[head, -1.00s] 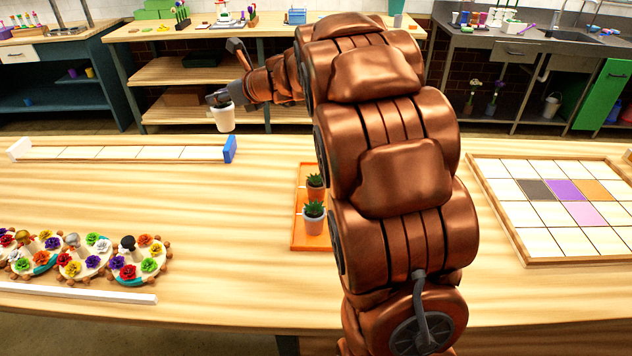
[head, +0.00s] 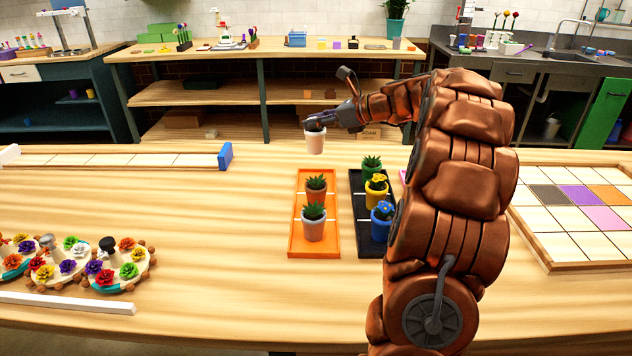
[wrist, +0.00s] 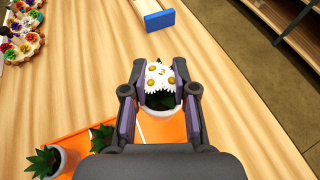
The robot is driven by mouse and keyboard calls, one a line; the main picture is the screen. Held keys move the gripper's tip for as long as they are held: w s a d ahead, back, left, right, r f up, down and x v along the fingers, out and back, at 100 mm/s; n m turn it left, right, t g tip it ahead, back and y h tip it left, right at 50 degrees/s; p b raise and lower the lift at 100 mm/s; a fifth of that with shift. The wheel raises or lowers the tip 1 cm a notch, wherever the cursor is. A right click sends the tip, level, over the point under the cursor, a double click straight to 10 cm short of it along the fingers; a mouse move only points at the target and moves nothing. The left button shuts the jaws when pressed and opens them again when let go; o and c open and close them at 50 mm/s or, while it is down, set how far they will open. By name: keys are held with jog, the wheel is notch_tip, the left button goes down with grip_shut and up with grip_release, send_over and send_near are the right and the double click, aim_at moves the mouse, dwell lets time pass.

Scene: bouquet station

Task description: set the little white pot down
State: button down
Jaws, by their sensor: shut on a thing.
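The little white pot (head: 315,142) hangs upright from my gripper (head: 316,124), above the table near the far end of the orange tray (head: 294,235). In the wrist view my gripper (wrist: 160,95) has a finger on each side of the white pot (wrist: 160,112), with dark leaves and a white top with yellow spots between them. The orange tray (wrist: 172,130) shows below the pot there. A brown pot (head: 316,195) and a grey pot (head: 313,231) with green plants stand in the tray's middle and near parts. The far part looks bare.
A black tray (head: 364,250) with green, yellow and blue pots stands just right of the orange tray, partly behind my arm. A long tile rack with a blue end block (head: 226,156) lies left. Flower-covered discs (head: 105,270) lie front left. A tile board (head: 560,237) is right.

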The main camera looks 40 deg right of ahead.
jog(key=shift+f+b, duration=0.3)
jog(key=shift+f, duration=4.5)
jog(key=c, duration=0.9)
grip_release()
jog(key=shift+f, duration=0.15)
jog(key=shift+s+d+r, duration=0.15)
jog(key=shift+r, duration=0.05)
jog(key=v, duration=1.1)
jog(key=shift+s+r, duration=0.15)
jog(key=shift+s, duration=0.15)
